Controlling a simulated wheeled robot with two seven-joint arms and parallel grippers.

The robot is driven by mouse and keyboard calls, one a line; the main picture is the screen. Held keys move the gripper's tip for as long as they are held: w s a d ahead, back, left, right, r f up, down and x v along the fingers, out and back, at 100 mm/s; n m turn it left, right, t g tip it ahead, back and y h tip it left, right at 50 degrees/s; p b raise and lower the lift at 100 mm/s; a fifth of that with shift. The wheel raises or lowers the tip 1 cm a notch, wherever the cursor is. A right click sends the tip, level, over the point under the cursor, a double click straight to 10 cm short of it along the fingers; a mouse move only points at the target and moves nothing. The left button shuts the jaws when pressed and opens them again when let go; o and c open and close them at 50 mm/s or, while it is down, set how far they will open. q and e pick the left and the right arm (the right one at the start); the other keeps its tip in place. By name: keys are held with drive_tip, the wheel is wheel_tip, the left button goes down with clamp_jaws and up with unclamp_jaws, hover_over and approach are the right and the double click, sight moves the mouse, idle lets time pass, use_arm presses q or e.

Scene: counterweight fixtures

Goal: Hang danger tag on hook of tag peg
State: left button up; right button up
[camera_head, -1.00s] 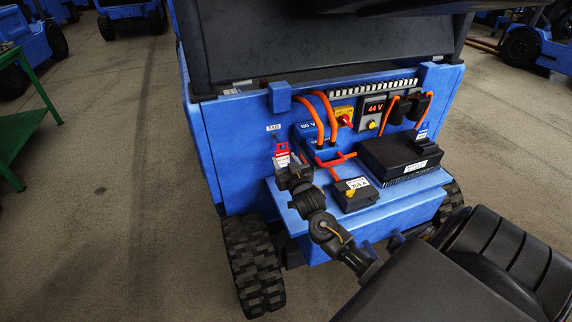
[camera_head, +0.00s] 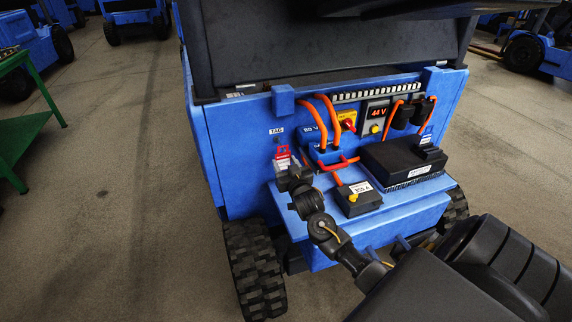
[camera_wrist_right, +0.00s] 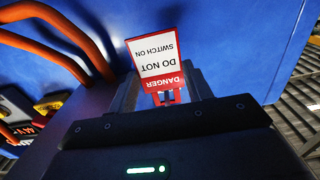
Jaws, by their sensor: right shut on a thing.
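The danger tag (camera_head: 283,158) is a small red and white card. It stands upright in my right gripper (camera_head: 288,172), in front of the blue truck panel just below a small white "TAG" label (camera_head: 276,131). In the right wrist view the tag (camera_wrist_right: 157,58) reads "DANGER DO NOT SWITCH ON" upside down, and the jaws (camera_wrist_right: 162,97) are shut on its red end. The tag peg and its hook cannot be made out clearly; a tiny dark spot shows between label and tag. I cannot tell whether the tag touches anything there. My left gripper is not in view.
Right of the tag are orange cables (camera_head: 323,122), a red handle (camera_head: 338,163), a small black box (camera_head: 357,199) and a large black unit (camera_head: 403,163) on the blue shelf (camera_head: 345,228). In the wrist view, cables (camera_wrist_right: 50,40) lie left of the gripper. The panel left of the tag is clear.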

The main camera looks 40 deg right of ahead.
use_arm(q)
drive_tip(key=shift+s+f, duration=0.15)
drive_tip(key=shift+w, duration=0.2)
use_arm(e)
drive_tip(key=o, duration=1.1)
drive_tip(key=shift+s+a+f, duration=0.1)
drive_tip(key=shift+s+a, duration=0.05)
drive_tip(key=shift+s, duration=0.3)
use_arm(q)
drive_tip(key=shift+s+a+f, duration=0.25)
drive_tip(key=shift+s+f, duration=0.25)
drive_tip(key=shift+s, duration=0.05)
use_arm(e)
drive_tip(key=v, duration=0.9)
drive_tip(key=shift+s+a, duration=0.15)
drive_tip(key=shift+s, duration=0.25)
